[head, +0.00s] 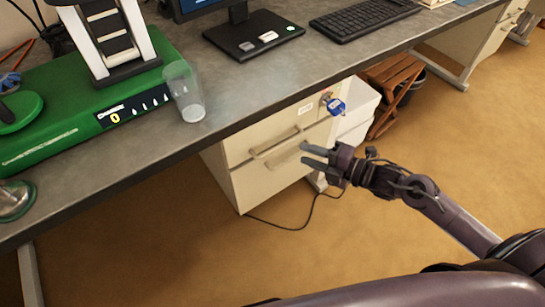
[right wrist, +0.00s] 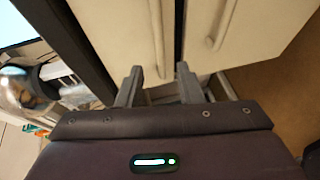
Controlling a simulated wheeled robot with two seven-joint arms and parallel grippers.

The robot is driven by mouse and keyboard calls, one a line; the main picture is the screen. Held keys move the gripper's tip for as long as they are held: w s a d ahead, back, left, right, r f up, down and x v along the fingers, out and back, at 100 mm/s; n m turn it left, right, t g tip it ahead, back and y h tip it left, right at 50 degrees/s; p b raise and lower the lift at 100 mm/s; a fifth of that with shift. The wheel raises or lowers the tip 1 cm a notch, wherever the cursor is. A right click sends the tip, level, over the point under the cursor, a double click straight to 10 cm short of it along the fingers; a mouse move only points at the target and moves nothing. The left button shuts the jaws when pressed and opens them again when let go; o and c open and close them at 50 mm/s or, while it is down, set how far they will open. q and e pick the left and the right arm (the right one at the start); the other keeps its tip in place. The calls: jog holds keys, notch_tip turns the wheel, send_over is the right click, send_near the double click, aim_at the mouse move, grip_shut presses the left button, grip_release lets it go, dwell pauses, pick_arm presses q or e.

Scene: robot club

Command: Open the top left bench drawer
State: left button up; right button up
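The cream drawer unit (head: 245,180) stands under the grey bench. Its top drawer (head: 240,148) has a bar handle (head: 272,142) and looks shut. A key with a blue tag (head: 336,106) hangs at its upper right. My right gripper (head: 308,155) is open and empty in front of the unit, its fingers pointing at the fronts. In the right wrist view the top drawer's handle (right wrist: 157,35) lies ahead, between the lines of the two fingertips (right wrist: 160,72), apparently not touched. The lower drawer's handle (right wrist: 222,24) is to the right. My left gripper is not in view.
The bench top (head: 250,90) overhangs the drawers. On it are a green device (head: 60,125), a clear cup (head: 185,95) near the edge, and a keyboard (head: 362,18). A wooden folding stool (head: 390,85) stands right of the drawers. A cable (head: 290,227) lies on open floor.

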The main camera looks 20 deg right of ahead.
aim_at(284, 145)
jog(key=x, duration=0.7)
jog(key=shift+w, duration=0.15)
jog(key=shift+d, duration=0.1)
grip_shut()
jog(key=shift+f, duration=0.1)
